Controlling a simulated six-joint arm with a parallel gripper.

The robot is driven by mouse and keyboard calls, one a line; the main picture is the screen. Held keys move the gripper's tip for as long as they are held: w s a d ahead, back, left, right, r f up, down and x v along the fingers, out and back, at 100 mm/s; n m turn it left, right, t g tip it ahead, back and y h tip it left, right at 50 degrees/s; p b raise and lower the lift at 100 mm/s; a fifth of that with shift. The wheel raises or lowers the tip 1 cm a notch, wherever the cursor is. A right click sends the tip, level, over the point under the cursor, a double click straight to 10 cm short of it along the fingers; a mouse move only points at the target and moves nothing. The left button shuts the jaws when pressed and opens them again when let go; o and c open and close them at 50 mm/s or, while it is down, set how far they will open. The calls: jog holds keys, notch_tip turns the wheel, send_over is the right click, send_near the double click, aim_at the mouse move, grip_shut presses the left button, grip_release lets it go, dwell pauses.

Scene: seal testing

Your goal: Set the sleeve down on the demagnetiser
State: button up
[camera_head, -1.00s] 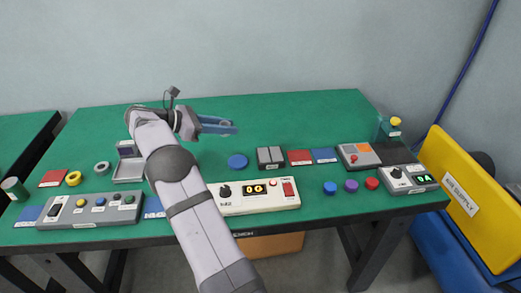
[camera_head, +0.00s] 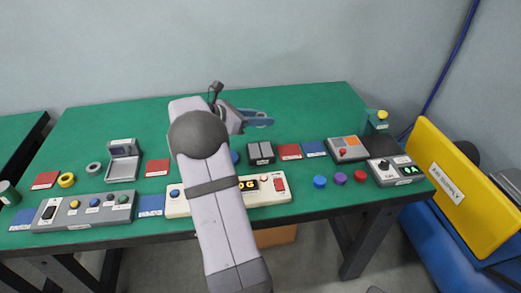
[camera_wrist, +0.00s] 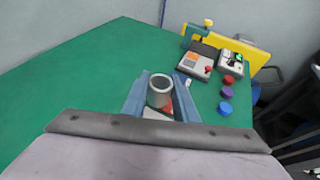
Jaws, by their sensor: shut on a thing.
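My gripper (camera_head: 260,119) is above the green table, right of the table's middle in the head view. In the wrist view my gripper (camera_wrist: 161,84) is shut on a grey hollow sleeve (camera_wrist: 160,90), held roughly upright between the blue fingers. In the head view the sleeve cannot be made out. The labels are too small to tell which device is the demagnetiser. A grey box with orange and grey squares and a red knob (camera_head: 347,149) stands at the right; it also shows ahead of the fingers in the wrist view (camera_wrist: 200,66).
A twin grey block (camera_head: 261,153) and red and blue pads (camera_head: 289,152) lie near the gripper. Blue, purple and red discs (camera_head: 340,178) lie near the front edge. A green-display box (camera_head: 395,171) stands right. The back of the table is clear.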

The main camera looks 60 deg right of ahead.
aim_at(260, 150)
jog(key=shift+f+p, duration=0.3)
jog(key=shift+f, duration=4.7)
jog(key=shift+f, duration=0.15)
jog(key=o, duration=1.1)
jog(key=shift+o, duration=0.2)
jog(key=shift+w+a+r, duration=0.1)
jog(key=shift+r, duration=0.1)
jog(key=b+v, duration=0.1)
jog(key=v, duration=1)
jog(key=shift+w+a, duration=0.15)
jog(key=shift+a, duration=0.2)
